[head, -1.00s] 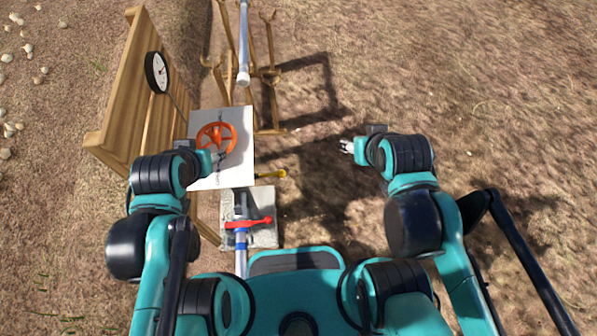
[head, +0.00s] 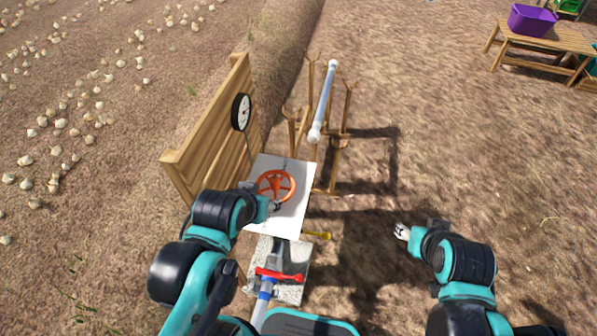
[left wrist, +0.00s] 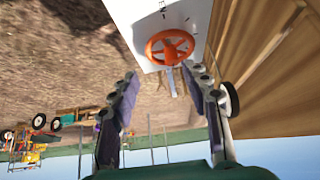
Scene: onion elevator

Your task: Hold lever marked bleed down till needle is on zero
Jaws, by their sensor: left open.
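A round black-rimmed gauge (head: 241,112) with a white face hangs on the wooden board; its needle is too small to read. An orange handwheel (head: 276,187) sits on a white plate (head: 292,217). I cannot read which is marked bleed. My left gripper (left wrist: 160,78) is open and empty, its fingertips short of the wheel, which also shows in the left wrist view (left wrist: 170,46). My right gripper (head: 401,231) hangs over bare ground; its finger opening is unclear.
The wooden board (head: 207,145) stands left of the plate. Behind the plate, a grey pipe (head: 324,100) rests among wooden posts. A purple bin (head: 531,20) stands on a wooden table (head: 545,44) far right. Ground on the right is clear.

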